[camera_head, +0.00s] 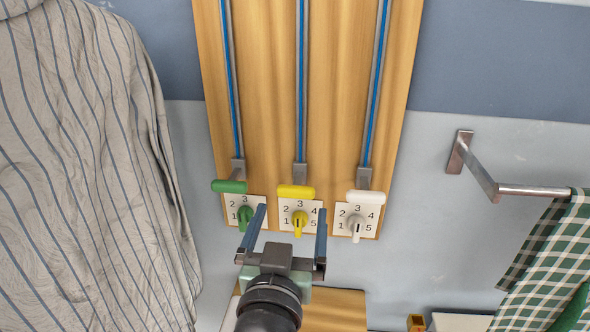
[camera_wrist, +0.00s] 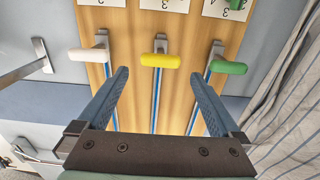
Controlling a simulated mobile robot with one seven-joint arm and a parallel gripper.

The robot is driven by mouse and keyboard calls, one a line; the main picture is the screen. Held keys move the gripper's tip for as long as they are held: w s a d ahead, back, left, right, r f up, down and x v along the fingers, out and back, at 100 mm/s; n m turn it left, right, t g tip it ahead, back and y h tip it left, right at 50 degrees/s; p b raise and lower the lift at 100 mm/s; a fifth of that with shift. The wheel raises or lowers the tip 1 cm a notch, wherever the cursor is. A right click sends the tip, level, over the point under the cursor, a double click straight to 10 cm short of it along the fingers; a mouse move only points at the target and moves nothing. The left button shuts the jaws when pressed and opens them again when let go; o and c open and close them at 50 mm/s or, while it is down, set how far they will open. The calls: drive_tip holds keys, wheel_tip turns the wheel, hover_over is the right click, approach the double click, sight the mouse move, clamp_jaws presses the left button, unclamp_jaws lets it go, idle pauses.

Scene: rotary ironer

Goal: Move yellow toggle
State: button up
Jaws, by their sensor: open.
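A yellow bar-shaped handle (camera_head: 296,191) sits at the lower end of the middle blue-lined rail on a wooden board. Just below it is a yellow rotary knob (camera_head: 299,222) on a white plate numbered 1 to 5. My gripper (camera_head: 291,210) is open, in front of the board's lower part. Its fingers appear on either side of the yellow knob in the head view. In the wrist view, which is upside down, the yellow handle (camera_wrist: 161,60) lies between the open fingertips (camera_wrist: 159,73). Nothing is held; contact is not visible. The yellow knob is not visible there.
A green handle (camera_head: 229,186) and green knob (camera_head: 244,217) are left; a white handle (camera_head: 366,197) and white knob (camera_head: 356,227) are right. A striped shirt (camera_head: 90,160) hangs left. A metal bar (camera_head: 530,191) with a checked cloth (camera_head: 545,255) projects right.

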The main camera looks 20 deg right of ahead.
sight(296, 188)
drive_tip(key=p+x, duration=0.2)
drive_tip(key=x, duration=0.8)
drive_tip(key=shift+w+d, duration=0.1)
drive_tip(key=shift+w, duration=0.15)
clamp_jaws()
